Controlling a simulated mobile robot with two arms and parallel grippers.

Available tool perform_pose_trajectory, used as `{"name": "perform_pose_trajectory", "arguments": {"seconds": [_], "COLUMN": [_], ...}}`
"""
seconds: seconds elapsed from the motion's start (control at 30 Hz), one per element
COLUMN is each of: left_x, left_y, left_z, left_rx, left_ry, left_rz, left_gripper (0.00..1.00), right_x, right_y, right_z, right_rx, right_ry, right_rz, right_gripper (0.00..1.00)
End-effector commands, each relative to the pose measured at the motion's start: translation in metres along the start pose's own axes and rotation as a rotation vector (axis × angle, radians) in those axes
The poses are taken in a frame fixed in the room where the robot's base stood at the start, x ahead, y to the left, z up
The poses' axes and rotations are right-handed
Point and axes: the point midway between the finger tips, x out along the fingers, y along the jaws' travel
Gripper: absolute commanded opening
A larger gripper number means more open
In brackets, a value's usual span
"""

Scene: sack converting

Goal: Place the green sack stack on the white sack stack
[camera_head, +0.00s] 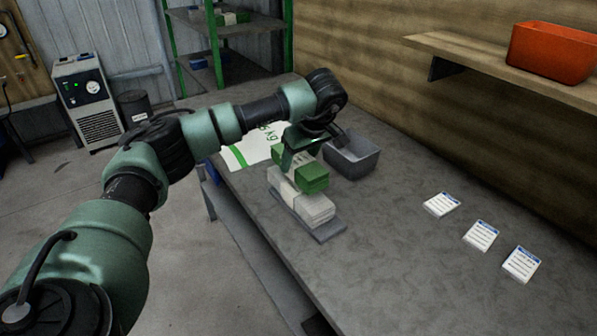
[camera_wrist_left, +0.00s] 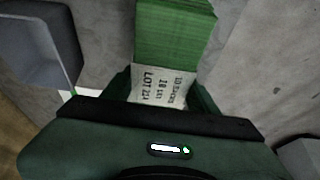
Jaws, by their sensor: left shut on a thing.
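The green sack stack (camera_head: 313,180) is in the jaws of my left gripper (camera_head: 300,150), which is shut on it. In the left wrist view the green stack (camera_wrist_left: 175,35) reaches out beyond the gripper, with a white printed band (camera_wrist_left: 160,88) between the fingers. The white sack stack (camera_head: 312,207) lies directly below the green one in the head view. I cannot tell whether the two stacks touch or a small gap is between them. The white stack sits on a grey board (camera_head: 328,231). My right gripper is not in view.
A grey bin (camera_head: 366,163) stands just behind the stacks; it also shows in the left wrist view (camera_wrist_left: 45,50). A large printed white sack (camera_head: 250,148) lies to the left. Several label cards (camera_head: 480,235) lie at right. An orange bin (camera_head: 552,52) is on a wall shelf.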

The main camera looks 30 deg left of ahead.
Motion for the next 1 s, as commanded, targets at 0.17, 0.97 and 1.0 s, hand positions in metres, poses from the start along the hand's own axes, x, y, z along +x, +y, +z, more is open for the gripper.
{"name": "perform_pose_trajectory", "arguments": {"seconds": [0.17,0.97,1.0], "left_x": [0.018,0.041,0.041], "left_y": [-0.001,0.0,0.0], "left_z": [0.008,0.018,0.017], "left_rx": [0.001,0.0,0.0], "left_ry": [-0.002,-0.001,-0.001], "left_rz": [-0.003,-0.001,-0.001], "left_gripper": [0.05,0.81,0.81], "right_x": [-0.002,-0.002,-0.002], "right_y": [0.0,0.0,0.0], "right_z": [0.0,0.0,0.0], "right_rx": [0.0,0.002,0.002], "right_ry": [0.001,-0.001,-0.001], "right_rz": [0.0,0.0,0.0], "right_gripper": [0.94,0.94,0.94]}}
